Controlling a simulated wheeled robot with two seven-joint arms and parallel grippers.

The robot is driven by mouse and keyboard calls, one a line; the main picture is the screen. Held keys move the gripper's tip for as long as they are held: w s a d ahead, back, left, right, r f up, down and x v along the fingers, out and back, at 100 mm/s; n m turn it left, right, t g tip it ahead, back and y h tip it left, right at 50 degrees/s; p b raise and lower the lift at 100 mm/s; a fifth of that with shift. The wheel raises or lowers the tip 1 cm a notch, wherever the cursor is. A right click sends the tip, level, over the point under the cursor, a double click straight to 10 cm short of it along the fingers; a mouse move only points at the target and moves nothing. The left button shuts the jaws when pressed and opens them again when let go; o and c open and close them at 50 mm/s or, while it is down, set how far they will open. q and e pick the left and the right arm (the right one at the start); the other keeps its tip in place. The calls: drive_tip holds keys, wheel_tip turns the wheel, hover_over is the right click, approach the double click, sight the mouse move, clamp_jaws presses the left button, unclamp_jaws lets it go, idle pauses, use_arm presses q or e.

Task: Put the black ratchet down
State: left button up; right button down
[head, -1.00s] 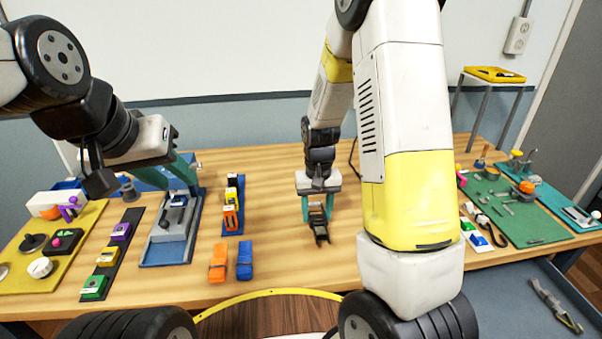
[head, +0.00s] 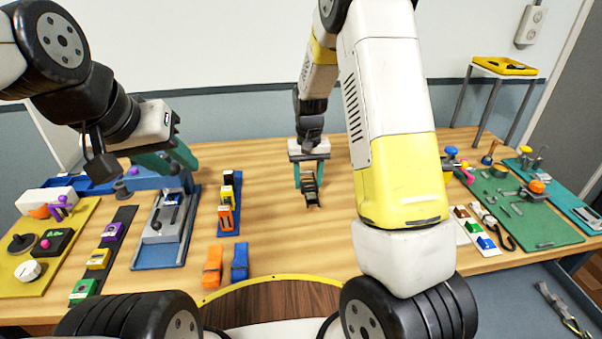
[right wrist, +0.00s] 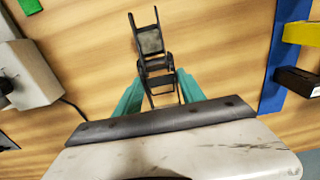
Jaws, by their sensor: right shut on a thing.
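The black ratchet (head: 310,190) is a dark, frame-like piece at the middle of the wooden table (head: 275,190). My right gripper (head: 311,178) points down with its teal fingers on either side of it. In the right wrist view the ratchet (right wrist: 151,45) sticks out ahead from between the fingertips (right wrist: 155,92), and the gripper is shut on it. I cannot tell whether the ratchet touches the table. My left gripper (head: 180,160) is over the left of the table, above the blue-based grey fixture (head: 162,228). Its teal fingers are seen from the side, and their gap is unclear.
A blue strip (head: 237,205) with several small ratchets lies left of my right gripper. An orange strap piece (head: 213,266) and a blue one (head: 240,262) lie nearer. A green mat (head: 540,228) with tools is at right. Bare table surrounds the held ratchet.

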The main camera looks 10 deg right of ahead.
sight(308, 180)
drive_tip(key=shift+w+d+f, duration=0.1)
drive_tip(key=shift+w+f, duration=0.1)
drive_tip(key=shift+w, duration=0.3)
drive_tip(key=shift+f, duration=1.6)
drive_tip(key=c, duration=0.7)
unclamp_jaws()
drive_tip(key=shift+f, duration=0.15)
